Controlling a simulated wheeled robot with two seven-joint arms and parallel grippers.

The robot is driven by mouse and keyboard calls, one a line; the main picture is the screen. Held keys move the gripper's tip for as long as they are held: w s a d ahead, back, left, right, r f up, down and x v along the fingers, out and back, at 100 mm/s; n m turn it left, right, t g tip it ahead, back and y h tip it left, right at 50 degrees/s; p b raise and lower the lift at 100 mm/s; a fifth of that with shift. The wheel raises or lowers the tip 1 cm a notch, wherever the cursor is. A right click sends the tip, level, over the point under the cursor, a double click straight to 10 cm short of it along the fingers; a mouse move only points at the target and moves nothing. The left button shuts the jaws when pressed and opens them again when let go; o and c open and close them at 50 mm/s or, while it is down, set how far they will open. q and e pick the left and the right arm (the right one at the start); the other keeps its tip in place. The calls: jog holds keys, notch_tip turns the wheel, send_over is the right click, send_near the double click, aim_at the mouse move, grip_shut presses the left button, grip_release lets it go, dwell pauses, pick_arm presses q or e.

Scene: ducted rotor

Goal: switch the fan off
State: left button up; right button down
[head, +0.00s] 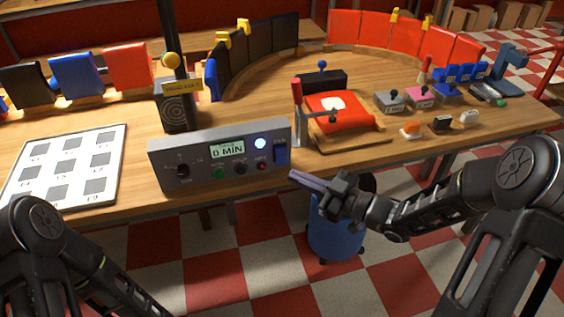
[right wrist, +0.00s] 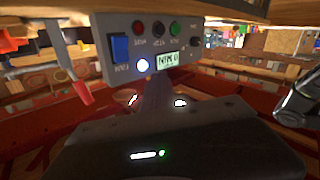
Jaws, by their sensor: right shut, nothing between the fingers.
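The grey control box (head: 219,156) stands at the table's front edge. A blue rocker switch (head: 281,155) sits at the right end of its face, and a round lamp (head: 260,143) beside it glows pale. In the right wrist view the box appears upside down, with the blue switch (right wrist: 119,47) labelled FAN and the lit lamp (right wrist: 142,65). My right gripper (head: 293,175) is shut and empty, its tips in front of and just below the switch; I cannot tell if they touch the box. The gripper also shows in the wrist view (right wrist: 156,88). My left gripper is out of view.
The box also has a display (head: 227,149), a dial (head: 183,170) and small buttons. A red press with a lever (head: 297,105) stands right behind the box's right end. A white board (head: 65,167) lies at left. A blue bin (head: 335,230) stands below the table edge.

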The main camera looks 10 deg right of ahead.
aim_at(281, 155)
jog(key=shift+f, duration=0.1)
jog(key=w+f+b, duration=0.3)
jog(key=w+b, duration=0.1)
jog(key=w, duration=0.4)
jog(key=shift+a+f, duration=0.3)
jog(key=shift+f, duration=0.1)
dwell(1.9)
jog(key=shift+w+f+b, duration=0.1)
jog(key=shift+w+b, duration=0.2)
jog(key=shift+w, duration=0.05)
jog(key=shift+w+f, duration=0.15)
jog(key=shift+w, duration=0.25)
dwell(0.6)
dwell(0.4)
